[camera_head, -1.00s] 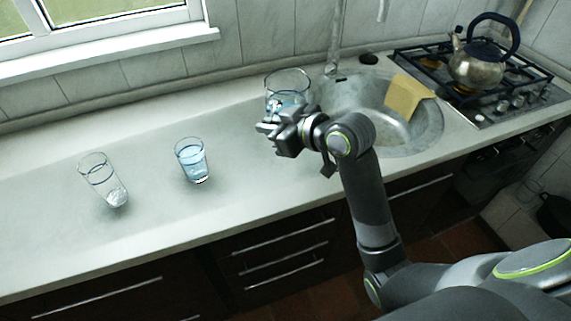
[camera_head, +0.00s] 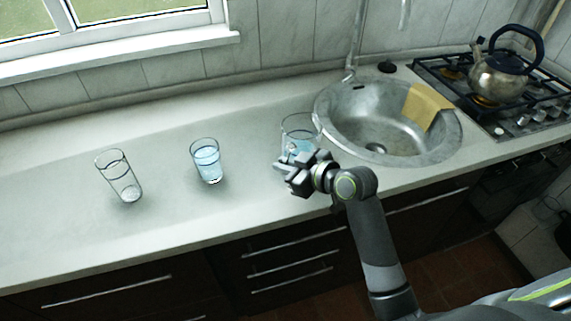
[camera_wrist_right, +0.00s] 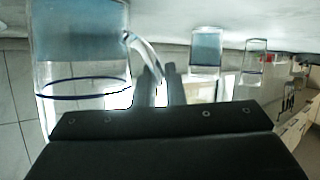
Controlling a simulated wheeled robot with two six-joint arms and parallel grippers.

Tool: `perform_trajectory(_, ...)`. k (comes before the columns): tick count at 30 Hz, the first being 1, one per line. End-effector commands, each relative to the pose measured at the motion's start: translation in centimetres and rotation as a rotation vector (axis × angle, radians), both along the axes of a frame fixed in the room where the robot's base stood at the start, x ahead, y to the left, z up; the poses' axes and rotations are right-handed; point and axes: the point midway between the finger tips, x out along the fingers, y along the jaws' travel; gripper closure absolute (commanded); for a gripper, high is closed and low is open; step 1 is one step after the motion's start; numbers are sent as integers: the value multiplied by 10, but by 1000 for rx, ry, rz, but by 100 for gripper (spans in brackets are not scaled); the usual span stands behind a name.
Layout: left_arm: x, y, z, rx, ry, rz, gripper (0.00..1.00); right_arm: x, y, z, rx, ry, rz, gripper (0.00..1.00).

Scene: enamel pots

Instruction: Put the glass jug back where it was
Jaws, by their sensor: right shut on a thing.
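The glass jug (camera_head: 298,126) holds bluish water and is just left of the sink, over the countertop. I cannot tell whether its base touches the counter. My right gripper (camera_head: 289,162) is shut on the jug's handle, on the near side of the jug, and hides its lower front. In the upside-down right wrist view, the jug (camera_wrist_right: 82,70) fills the left, with a dark blue ring near its rim, and its curved handle runs to the fingers (camera_wrist_right: 152,88). My left gripper is not in view.
A water-filled glass (camera_head: 206,160) and a nearly clear glass (camera_head: 122,178) stand left of the jug on the countertop (camera_head: 60,235). The sink (camera_head: 345,125) with a yellow cloth (camera_head: 425,106) is on the right. A kettle (camera_head: 498,75) stands on the hob beyond.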

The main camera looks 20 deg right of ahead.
Motion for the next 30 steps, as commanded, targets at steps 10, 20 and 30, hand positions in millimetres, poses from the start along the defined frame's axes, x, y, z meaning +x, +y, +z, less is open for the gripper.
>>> perform_trajectory(10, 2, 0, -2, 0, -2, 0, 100, 0, 0, -2, 1, -1, 0, 85)
perform_trajectory(20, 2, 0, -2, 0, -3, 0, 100, 0, 0, -2, 0, 0, 0, 69)
perform_trajectory(30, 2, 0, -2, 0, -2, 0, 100, -18, -13, 9, -3, -2, -2, 69)
